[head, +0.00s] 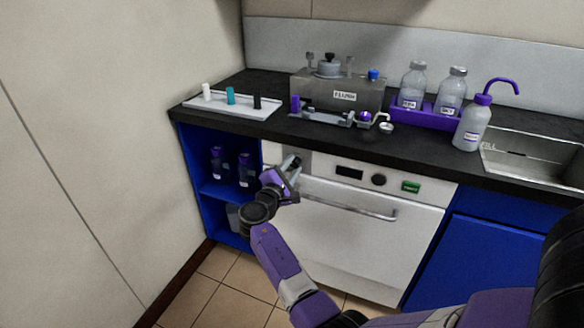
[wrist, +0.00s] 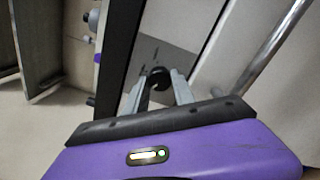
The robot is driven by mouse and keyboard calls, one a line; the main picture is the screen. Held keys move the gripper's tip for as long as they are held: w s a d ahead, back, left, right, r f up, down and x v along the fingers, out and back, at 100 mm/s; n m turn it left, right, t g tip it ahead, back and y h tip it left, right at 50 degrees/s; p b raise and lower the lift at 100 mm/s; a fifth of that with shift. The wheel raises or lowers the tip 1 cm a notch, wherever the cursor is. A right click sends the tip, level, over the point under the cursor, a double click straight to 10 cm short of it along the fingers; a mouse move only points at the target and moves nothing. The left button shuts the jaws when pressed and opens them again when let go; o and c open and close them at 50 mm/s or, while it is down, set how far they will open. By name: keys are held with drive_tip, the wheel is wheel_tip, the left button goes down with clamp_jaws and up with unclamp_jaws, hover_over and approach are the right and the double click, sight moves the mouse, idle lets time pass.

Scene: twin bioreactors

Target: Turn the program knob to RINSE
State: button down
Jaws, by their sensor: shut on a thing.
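A white front-loading machine (head: 345,235) with a bar handle stands under the black counter. My gripper (head: 291,164) is at the grey plate (head: 305,163) at the left end of its control strip. In the wrist view my gripper (wrist: 158,88) has its two fingers shut on a black round knob (wrist: 158,72) on that grey plate. Small marks show on the plate around the knob, too blurred to read. In the head view my gripper hides this knob. Another dark round knob (head: 379,180) sits farther right on the strip, apart from my gripper.
A display (head: 349,173) and a green button (head: 411,187) are on the strip. The bar handle (head: 350,200) runs below it, close to my gripper. A blue open shelf (head: 215,190) with bottles is at the left. The counter (head: 410,148) overhangs above.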

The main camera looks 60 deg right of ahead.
drive_tip(key=shift+f+b, duration=0.1)
drive_tip(key=shift+b, duration=0.2)
drive_tip(key=m+b, duration=0.3)
drive_tip(key=shift+f, duration=0.2)
drive_tip(key=m+b, duration=0.3)
drive_tip(key=b, duration=0.1)
drive_tip(key=shift+m, duration=0.3)
drive_tip(key=shift+m+b, duration=1.2)
drive_tip(key=shift+b, duration=0.05)
drive_tip(key=shift+r+m+b, duration=0.2)
drive_tip(key=shift+m+b, duration=0.95)
drive_tip(key=shift+m, duration=0.35)
drive_tip(key=c, duration=1.1)
unclamp_jaws()
drive_tip(key=shift+r, duration=0.15)
drive_tip(key=shift+o, duration=0.2)
